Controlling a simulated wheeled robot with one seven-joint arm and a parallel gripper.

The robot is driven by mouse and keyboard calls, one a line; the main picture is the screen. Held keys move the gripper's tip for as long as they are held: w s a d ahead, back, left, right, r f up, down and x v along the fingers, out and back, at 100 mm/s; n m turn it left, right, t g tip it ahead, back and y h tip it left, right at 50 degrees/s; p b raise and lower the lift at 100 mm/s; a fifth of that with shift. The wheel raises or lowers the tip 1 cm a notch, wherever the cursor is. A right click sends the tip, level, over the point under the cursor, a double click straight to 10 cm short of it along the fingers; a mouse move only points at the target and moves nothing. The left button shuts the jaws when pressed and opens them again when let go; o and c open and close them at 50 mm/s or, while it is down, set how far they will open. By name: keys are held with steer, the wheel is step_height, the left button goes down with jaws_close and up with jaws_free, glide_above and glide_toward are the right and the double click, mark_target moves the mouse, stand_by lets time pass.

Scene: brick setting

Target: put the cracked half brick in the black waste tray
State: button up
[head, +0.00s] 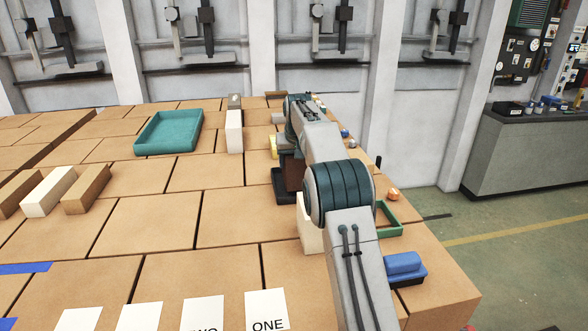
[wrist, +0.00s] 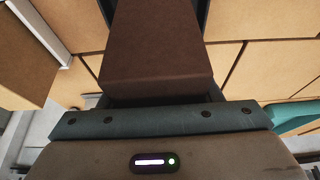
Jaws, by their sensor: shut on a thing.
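My gripper (head: 287,172) is shut on a dark brown brick (wrist: 155,45), which fills the space between the fingers in the wrist view. The brick also shows in the head view (head: 293,174), partly hidden by my arm. No crack shows on the visible faces, so I cannot tell if it is the cracked half brick. A dark shape (head: 283,192) lies at the gripper's lower end in the head view. My arm hides much of the table there.
A teal tray (head: 139,146) stands at the back left. Cream and brown bricks (head: 50,191) lie at the left. A cream block (head: 234,132) stands behind. A green frame (head: 388,229) and a blue block (head: 404,263) on a dark base are at the right edge. The middle is clear.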

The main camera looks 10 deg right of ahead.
steer(key=shift+f, duration=1.55)
steer(key=o, duration=1.4)
steer(key=shift+f, duration=0.2)
steer(key=shift+o, duration=0.2)
